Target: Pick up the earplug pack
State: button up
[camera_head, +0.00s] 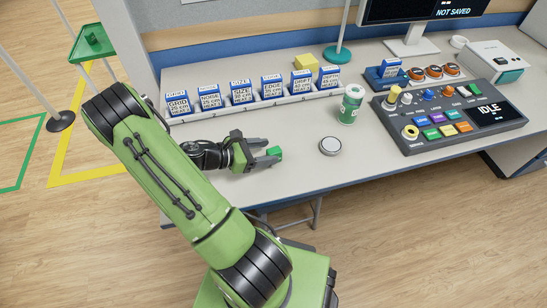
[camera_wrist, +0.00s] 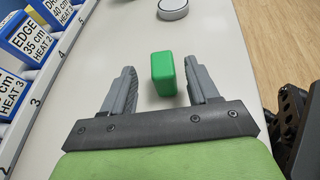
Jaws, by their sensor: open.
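The earplug pack is most likely the small green block (camera_wrist: 163,74) on the white desk; no label on it can be read. It also shows in the head view (camera_head: 275,151) at the tips of my gripper. My gripper (camera_head: 266,158) is low over the desk with its fingers apart. In the wrist view my gripper (camera_wrist: 162,83) has one finger on each side of the block.
A rack (camera_head: 250,104) of blue-and-white cards stands behind my gripper. A round white-topped puck (camera_head: 331,146) and a green-and-white canister (camera_head: 351,104) stand to the right. A control panel (camera_head: 450,112) is farther right. The desk's front edge is close to my gripper.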

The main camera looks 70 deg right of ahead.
aim_at(281, 151)
jog(key=b+x, duration=0.2)
jog(key=x, duration=0.4)
jog(key=shift+a+f, duration=0.1)
jog(key=shift+a, duration=0.05)
